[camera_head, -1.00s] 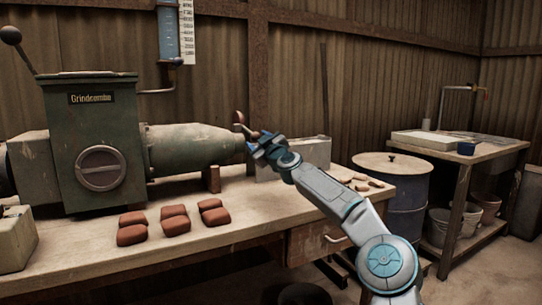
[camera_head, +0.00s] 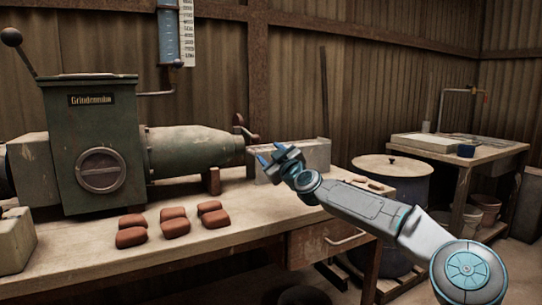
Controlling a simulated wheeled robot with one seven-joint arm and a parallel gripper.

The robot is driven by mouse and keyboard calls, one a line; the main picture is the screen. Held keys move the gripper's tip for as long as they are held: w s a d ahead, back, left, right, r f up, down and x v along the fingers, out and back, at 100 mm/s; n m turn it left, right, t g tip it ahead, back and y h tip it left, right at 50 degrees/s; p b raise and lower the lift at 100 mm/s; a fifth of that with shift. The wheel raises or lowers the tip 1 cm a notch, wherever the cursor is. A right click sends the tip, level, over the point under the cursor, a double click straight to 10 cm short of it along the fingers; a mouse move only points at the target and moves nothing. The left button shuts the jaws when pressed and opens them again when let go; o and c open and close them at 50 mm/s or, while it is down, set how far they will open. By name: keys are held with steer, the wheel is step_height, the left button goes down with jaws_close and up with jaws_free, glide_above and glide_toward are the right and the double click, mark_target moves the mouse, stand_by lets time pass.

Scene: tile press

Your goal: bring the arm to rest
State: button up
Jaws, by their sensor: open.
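My gripper (camera_head: 270,160) is in the middle of the view, with its blue-tipped fingers apart and nothing between them. It points left, toward the narrow end of the green machine (camera_head: 195,148), and stands in front of a pale grey block (camera_head: 313,155) on the workbench (camera_head: 215,247). My arm reaches in from the lower right, stretched out over the bench's right end. Whether the fingers touch anything behind them cannot be told, but they appear apart from the machine.
Several reddish-brown clay pieces (camera_head: 176,229) lie in pairs on the bench. A side table (camera_head: 485,157) holds a pale slab (camera_head: 427,143) and a small blue container (camera_head: 466,151).

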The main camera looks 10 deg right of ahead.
steer(key=s+a+f+n+g+y+p, duration=0.1)
steer(key=s+a+n+g+p, duration=0.2)
steer(key=a, duration=0.4)
steer(key=s+a+g+y+p, duration=0.1)
steer(key=s+a+g+p, duration=0.1)
steer(key=a+p, duration=0.35)
steer(key=s+a+f+g+h+p, duration=0.2)
steer(key=s+a+g+h+p, duration=0.15)
steer(key=s+p, duration=0.5)
steer(key=s+d+r+m+g+h+p, duration=0.2)
steer(key=s+d+r+m+p, duration=0.2)
steer(key=s+p, duration=0.4)
steer(key=s+d+r+m+g+h+p, duration=0.1)
steer(key=s+d+r+m+g+p, duration=0.2)
steer(key=s, duration=1.2)
steer(key=s+d+r+m+g+h+p, duration=0.2)
steer(key=s+d+r+m+p, duration=0.5)
steer(key=s+d+p, duration=0.5)
step_height(320, 180, up, 3)
steer(key=shift+s+d+f+h+p, duration=0.15)
steer(key=shift+s+d+h+p, duration=0.2)
steer(key=shift+p, duration=0.7)
